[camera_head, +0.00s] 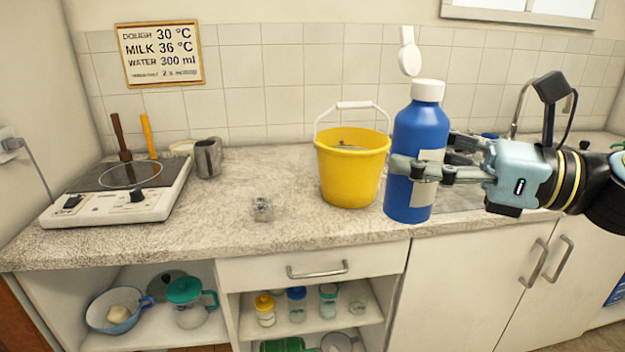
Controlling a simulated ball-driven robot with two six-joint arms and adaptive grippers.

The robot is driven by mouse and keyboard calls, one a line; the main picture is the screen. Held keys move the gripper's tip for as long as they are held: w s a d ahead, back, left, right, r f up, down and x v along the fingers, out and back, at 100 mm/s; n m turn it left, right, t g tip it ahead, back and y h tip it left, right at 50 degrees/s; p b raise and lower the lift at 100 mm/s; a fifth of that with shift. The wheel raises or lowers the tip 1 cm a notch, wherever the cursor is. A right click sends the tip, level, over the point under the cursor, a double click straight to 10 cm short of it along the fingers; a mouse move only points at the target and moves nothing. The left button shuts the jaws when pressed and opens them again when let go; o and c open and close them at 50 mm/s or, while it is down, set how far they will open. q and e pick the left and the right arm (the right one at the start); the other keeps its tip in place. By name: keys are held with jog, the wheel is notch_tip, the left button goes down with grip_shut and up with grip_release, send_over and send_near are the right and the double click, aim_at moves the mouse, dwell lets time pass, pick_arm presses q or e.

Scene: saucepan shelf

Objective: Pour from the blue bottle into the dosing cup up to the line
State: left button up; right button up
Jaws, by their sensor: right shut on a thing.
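The blue bottle (410,130) has a white neck cap, a raised white lid above it and a pale label. It is upright at the right of the yellow bucket, in front of the counter's far part. My right gripper (420,163) comes in from the right and is shut on the bottle around its middle. A small clear object, which looks like the dosing cup (263,209), stands on the counter left of the bucket. It is too small to make out a line or any liquid in it. My left gripper is not in view.
The yellow bucket (348,172) with a raised handle stands between cup and bottle. A hot plate (110,195) and a metal jug (208,157) are at the left. The counter (225,222) around the cup is clear. Open shelves below hold several containers.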

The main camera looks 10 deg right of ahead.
jog(key=shift+a+r+g, duration=0.2)
jog(key=shift+a+g, duration=0.1)
jog(key=shift+s+a+f+y, duration=0.1)
jog(key=shift+f+y, duration=0.1)
jog(key=shift+y, duration=0.1)
notch_tip(320, 180, down, 10)
jog(key=b, duration=0.9)
jog(key=shift+b, duration=0.3)
jog(key=shift+r, duration=0.15)
